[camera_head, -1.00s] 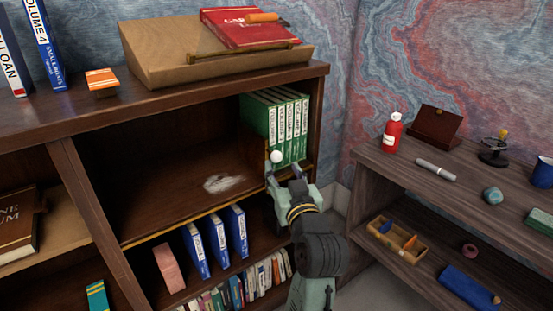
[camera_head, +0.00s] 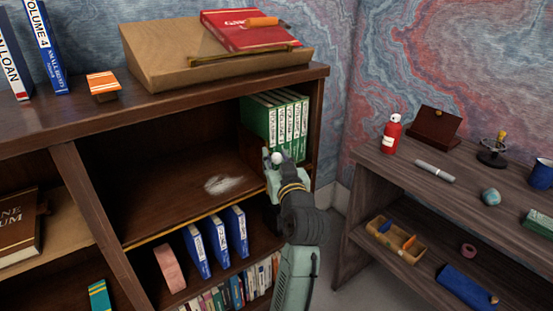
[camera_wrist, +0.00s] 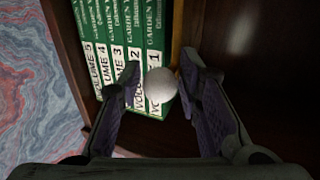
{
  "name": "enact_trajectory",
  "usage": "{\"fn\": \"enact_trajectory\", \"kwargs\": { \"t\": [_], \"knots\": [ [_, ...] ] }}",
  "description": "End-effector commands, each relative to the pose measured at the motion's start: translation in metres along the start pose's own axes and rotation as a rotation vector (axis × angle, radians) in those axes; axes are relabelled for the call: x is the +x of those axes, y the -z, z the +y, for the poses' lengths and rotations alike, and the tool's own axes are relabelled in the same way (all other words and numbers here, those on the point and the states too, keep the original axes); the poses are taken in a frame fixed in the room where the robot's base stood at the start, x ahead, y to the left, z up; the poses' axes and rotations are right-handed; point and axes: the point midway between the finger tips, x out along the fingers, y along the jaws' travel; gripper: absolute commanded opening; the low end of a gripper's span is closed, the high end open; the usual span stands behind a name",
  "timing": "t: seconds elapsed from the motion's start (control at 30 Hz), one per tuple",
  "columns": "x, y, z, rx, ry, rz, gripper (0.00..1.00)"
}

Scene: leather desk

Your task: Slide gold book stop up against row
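A row of green volumes (camera_head: 281,122) stands upright at the right end of the upper shelf; the volumes also fill the upper left of the wrist view (camera_wrist: 126,40). A brownish upright panel, possibly the gold book stop (camera_wrist: 184,30), stands beside Volume 1 in the wrist view; its gold colour is not clear. A pale round knob (camera_wrist: 161,85) shows in front of Volume 1, and in the head view (camera_head: 277,157). My gripper (camera_wrist: 160,72) is open, with one finger on each side of the knob. Whether either finger touches it, I cannot tell.
The shelf left of the row is bare except for a whitish patch (camera_head: 224,184). The bookcase's right side wall (camera_head: 317,130) stands close to the row. Blue volumes (camera_head: 218,241) stand on the shelf below. A side desk (camera_head: 420,185) is to the right.

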Motion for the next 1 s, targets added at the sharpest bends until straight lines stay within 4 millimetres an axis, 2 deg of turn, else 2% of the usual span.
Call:
{"fn": "enact_trajectory", "kwargs": {
  "t": [0.07, 0.43, 0.87, 1.0],
  "knots": [
    [-0.0001, 0.0, 0.0001, 0.0, 0.0, 0.0, 0.24],
    [-0.0002, -0.0003, 0.0003, 0.0, -0.001, -0.001, 0.0],
    [-0.0001, -0.0012, 0.0007, -0.001, -0.002, -0.003, 0.0],
    [0.0023, -0.0014, 0.008, 0.0, -0.004, -0.004, 0.0]
  ]
}}
